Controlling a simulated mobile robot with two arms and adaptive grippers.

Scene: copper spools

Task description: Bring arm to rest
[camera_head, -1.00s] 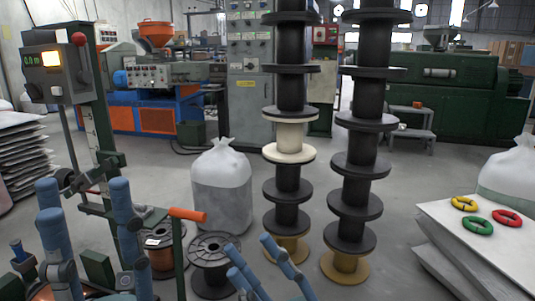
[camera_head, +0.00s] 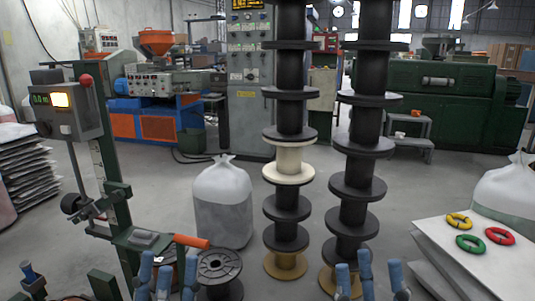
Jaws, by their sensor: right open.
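My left gripper (camera_head: 168,276) shows at the bottom edge, left of centre. My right gripper (camera_head: 371,276) shows at the bottom edge, right of centre, open and empty, with blue fingertips spread. The lower parts of both grippers and the arms are below the picture. A black spool (camera_head: 220,268) stands on the floor just right of the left gripper. A tall column of black spools with one cream spool (camera_head: 289,172) stands between the grippers, behind them. A second column of black spools (camera_head: 358,187) rises behind the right gripper.
A green stand (camera_head: 119,212) with a display box and orange handle is at left. A filled clear bag (camera_head: 223,205) stands behind the black spool. At right, a stack of white sheets (camera_head: 440,243) carries yellow, green and red rings. Open grey floor lies beyond the columns.

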